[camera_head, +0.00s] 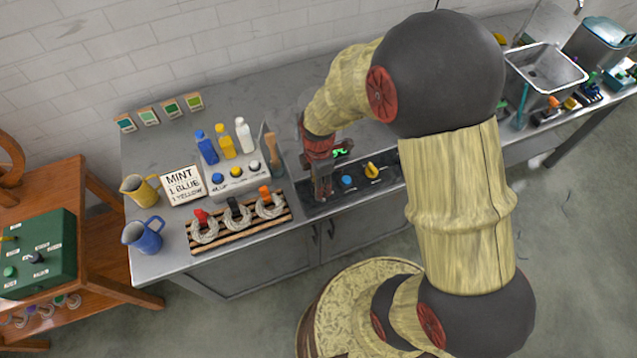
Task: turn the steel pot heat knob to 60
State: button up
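My gripper (322,190) points down over the left part of a dark control panel (318,207) on the counter. Its fingers are small and dark here, and I cannot tell whether they are open or shut, or touch a knob. A blue knob (347,182) and a yellow knob (371,170) show on the panel to the right of the gripper. A small green display (340,153) is lit behind them, its digits too small to read. Any knob under the gripper is hidden. I cannot make out the steel pot; my arm covers the area behind the panel.
Left of the panel are a rack (262,227) of wool skeins, dye bottles (207,147), a MINT sign (184,185) and yellow and blue jugs (143,237). A metal basin (523,90) stands at right. My arm blocks the counter's middle.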

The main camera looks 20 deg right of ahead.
jog(key=c, duration=0.6)
jog(key=shift+c, duration=0.7)
jog(key=shift+m, duration=0.3)
jog(key=m+p, duration=0.2)
jog(key=m, duration=0.3)
jog(key=shift+r, duration=0.1)
jog(key=m+p, duration=0.2)
jog(key=m, duration=0.3)
jog(key=shift+m, duration=0.4)
jog(key=m+p, duration=0.1)
jog(key=m, duration=0.5)
jog(key=m+p, duration=0.1)
jog(key=m, duration=0.5)
jog(key=shift+w, duration=0.1)
jog(key=shift+m, duration=0.3)
